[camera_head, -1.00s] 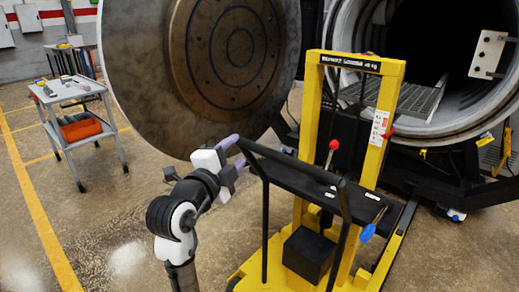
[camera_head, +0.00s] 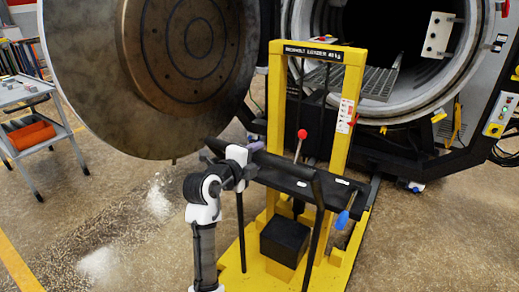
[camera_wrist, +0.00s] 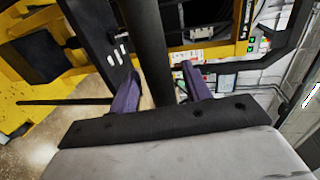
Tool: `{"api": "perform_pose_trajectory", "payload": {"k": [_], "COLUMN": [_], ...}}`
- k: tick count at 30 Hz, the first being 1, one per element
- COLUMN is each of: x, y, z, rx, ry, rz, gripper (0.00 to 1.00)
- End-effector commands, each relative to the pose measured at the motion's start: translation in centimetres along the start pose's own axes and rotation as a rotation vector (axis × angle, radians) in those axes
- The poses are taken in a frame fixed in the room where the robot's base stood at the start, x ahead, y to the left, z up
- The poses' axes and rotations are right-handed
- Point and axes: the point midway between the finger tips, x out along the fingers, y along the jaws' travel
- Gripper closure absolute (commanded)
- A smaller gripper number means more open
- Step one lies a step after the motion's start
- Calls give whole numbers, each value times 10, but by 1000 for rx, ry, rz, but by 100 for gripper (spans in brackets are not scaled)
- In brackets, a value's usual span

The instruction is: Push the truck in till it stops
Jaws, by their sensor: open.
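The truck is a yellow loader (camera_head: 277,90) with a tall mast, a black deck, a black block (camera_head: 285,240) low on its base and a black push handle (camera_head: 287,163). It stands upright in front of the round open furnace chamber (camera_head: 468,85). My gripper (camera_head: 252,148) is at the handle's bar, left of its middle in the head view. In the wrist view my gripper (camera_wrist: 160,88) is open, its two purple fingers apart with the black bar (camera_wrist: 147,35) passing between them. Contact with the bar cannot be told. The truck's far end at the furnace is partly hidden.
The big round furnace door (camera_head: 85,90) hangs open at the left. A grate (camera_head: 375,83) shows inside the chamber. A control box (camera_head: 500,115) is at the right. Floor is clear at front left and right.

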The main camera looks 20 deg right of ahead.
Motion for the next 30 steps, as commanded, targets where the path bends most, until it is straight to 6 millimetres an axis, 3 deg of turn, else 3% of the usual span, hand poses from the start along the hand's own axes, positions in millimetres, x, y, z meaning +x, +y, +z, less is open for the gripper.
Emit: {"api": "perform_pose_trajectory", "payload": {"k": [6,17,27,30], "x": [23,27,27,27], "y": [-1,0,0,0], "z": [0,0,0,0], "rx": [0,1,0,0], "ry": [0,-1,-1,-1], "rz": [0,-1,-1,-1], "gripper": [52,53,98,100]}}
